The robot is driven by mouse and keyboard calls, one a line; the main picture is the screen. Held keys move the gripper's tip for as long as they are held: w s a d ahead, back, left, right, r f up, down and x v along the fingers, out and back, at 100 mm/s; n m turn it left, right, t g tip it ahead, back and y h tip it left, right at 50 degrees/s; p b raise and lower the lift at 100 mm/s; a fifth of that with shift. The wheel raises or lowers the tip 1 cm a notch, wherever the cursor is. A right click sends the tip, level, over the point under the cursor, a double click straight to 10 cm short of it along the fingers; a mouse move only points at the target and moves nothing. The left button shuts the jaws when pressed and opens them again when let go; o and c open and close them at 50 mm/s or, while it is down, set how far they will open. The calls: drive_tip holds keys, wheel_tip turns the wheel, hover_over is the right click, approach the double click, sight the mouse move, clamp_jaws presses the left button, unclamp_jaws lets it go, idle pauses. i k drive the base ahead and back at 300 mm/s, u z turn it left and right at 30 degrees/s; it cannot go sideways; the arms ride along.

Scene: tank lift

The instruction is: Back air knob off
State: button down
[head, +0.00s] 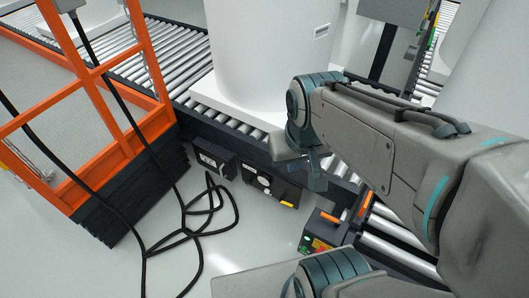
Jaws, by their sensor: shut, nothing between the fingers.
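A dark control box (267,185) with small pale round parts and a yellow tag is fixed low on the side of the roller conveyor. Its knobs are too small to tell apart, and I cannot tell which is the back air knob or how it is turned. My gripper (317,182) hangs below my arm's bent wrist, just right of this box in the picture. It looks shut and empty. The wrist and gripper cover part of the conveyor side behind them. I cannot tell whether the gripper touches anything.
A second dark box (213,157) sits left on the conveyor side (185,108). A large white tank (265,60) stands on the rollers. An orange frame (105,95) stands left. Black cables (195,235) lie on the floor. A small button box (322,230) is lower right.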

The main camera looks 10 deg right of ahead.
sight(248, 181)
drive_tip(key=k, duration=1.05)
drive_tip(key=u, duration=1.25)
drive_tip(key=i, duration=1.85)
drive_tip(key=z, duration=1.15)
drive_tip(key=i, duration=0.35)
drive_tip(key=z, duration=0.45)
